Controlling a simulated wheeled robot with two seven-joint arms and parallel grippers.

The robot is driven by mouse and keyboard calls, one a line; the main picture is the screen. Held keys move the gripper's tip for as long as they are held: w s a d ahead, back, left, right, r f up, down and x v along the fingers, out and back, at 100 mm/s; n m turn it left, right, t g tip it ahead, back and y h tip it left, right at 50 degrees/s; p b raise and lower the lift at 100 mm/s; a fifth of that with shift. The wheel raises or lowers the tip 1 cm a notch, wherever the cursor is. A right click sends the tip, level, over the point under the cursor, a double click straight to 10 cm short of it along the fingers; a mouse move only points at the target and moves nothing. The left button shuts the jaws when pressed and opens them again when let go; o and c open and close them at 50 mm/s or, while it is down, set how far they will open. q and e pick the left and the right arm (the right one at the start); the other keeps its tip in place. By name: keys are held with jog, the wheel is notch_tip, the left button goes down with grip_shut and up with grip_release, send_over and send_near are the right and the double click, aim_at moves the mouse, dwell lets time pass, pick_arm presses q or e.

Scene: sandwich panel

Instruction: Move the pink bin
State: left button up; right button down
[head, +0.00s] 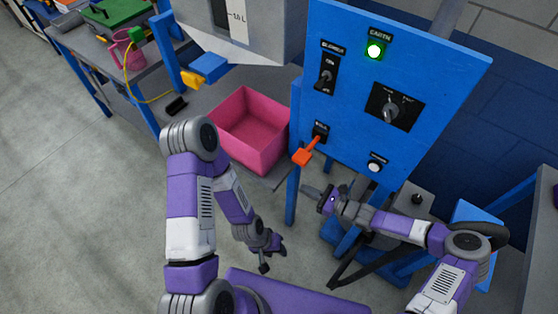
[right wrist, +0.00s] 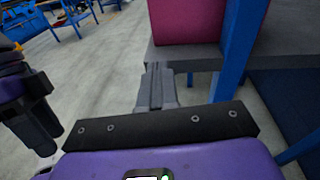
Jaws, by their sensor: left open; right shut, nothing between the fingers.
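The pink bin (head: 262,150) is an open-topped, empty-looking box on a grey surface, left of the blue control panel. Its lower side shows at the top of the right wrist view (right wrist: 187,22). My left gripper (head: 273,259) is open and empty, low in front of the bin and apart from it. My right gripper (head: 308,190) is shut and empty, below the panel and to the bin's lower right, not touching it. Its closed fingers point toward the grey surface's edge in the right wrist view (right wrist: 157,85).
The blue panel (head: 420,60) has switches, a lit green lamp and an orange lever (head: 304,156) jutting out near the bin. A blue post (head: 292,195) stands between the bin and my right gripper. A bench at upper left holds a pink jug (head: 122,52). The left floor is clear.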

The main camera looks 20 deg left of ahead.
aim_at(272, 158)
pick_arm(q)
notch_tip(272, 158, down, 3)
jog(key=b, duration=0.3)
jog(key=shift+r, duration=0.1)
pick_arm(e)
jog(key=shift+m+t+y, duration=0.3)
jog(key=shift+m+t, duration=0.5)
jog(key=shift+t, duration=0.1)
jog(key=w+x, duration=0.1)
jog(key=x, duration=0.3)
jog(key=r+x, duration=0.1)
jog(key=x, duration=0.4)
jog(key=w+d+x, duration=0.1)
jog(key=x, duration=0.4)
jog(key=shift+w+r, duration=0.25)
jog(key=shift+w, duration=0.05)
